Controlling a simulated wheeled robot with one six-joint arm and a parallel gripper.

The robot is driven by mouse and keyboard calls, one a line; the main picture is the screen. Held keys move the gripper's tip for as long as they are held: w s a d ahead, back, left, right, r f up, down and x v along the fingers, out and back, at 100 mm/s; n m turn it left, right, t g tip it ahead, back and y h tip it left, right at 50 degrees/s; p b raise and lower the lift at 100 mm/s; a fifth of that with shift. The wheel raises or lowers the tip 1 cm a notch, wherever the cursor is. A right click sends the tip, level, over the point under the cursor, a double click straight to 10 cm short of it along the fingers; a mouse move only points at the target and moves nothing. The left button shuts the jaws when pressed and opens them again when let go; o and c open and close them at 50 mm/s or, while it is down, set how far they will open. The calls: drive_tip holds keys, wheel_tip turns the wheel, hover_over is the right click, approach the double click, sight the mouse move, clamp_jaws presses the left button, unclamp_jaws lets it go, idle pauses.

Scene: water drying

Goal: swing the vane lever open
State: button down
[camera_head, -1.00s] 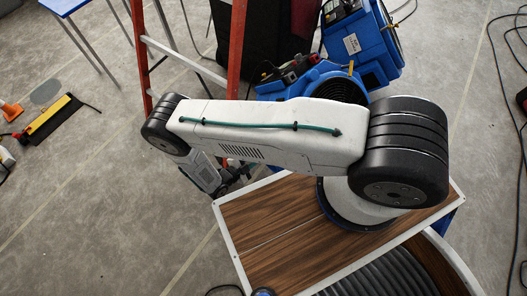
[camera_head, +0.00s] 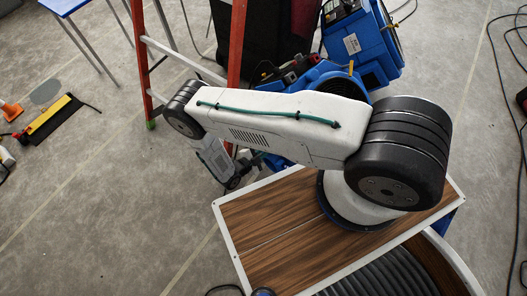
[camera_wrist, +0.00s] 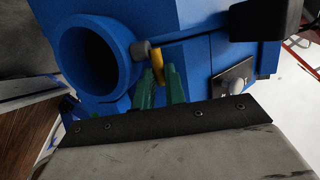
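The blue air mover (camera_wrist: 195,20) fills the wrist view, with its round outlet (camera_wrist: 88,58) at the left. A small yellow lever (camera_wrist: 157,63) with a grey round knob (camera_wrist: 141,50) stands out beside the outlet; I take it as the vane lever. My gripper's two green fingers (camera_wrist: 160,80) point up at the lever with a gap between them. The yellow part lies in line with that gap; I cannot tell whether the fingers touch it. In the head view my arm hides most of the gripper and lever, and the blue machine (camera_head: 340,82) shows behind.
A dark handle (camera_wrist: 262,20) and a metal plate (camera_wrist: 234,76) are right of the fingers. An orange ladder (camera_head: 238,45) stands close to my arm. Another blue machine (camera_head: 365,45) stands behind.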

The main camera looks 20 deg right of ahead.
drive_tip(key=shift+w+a+f+m+g+h, duration=0.15)
drive_tip(key=shift+a+m+g+h, duration=0.1)
drive_tip(key=shift+m+g+h, duration=0.4)
drive_tip(key=shift+a+f+m+g+h, duration=0.2)
drive_tip(key=shift+m+g+h, duration=0.3)
drive_tip(key=shift+h, duration=0.25)
drive_tip(key=shift+w+a+f+m+g+h, duration=0.1)
drive_tip(key=shift+a+m+g+h, duration=0.15)
drive_tip(key=shift+m+g+h, duration=0.4)
drive_tip(key=c, duration=1.7)
unclamp_jaws()
drive_tip(key=a, duration=0.7)
drive_tip(key=shift+s+a, duration=0.35)
drive_tip(key=shift+s, duration=0.05)
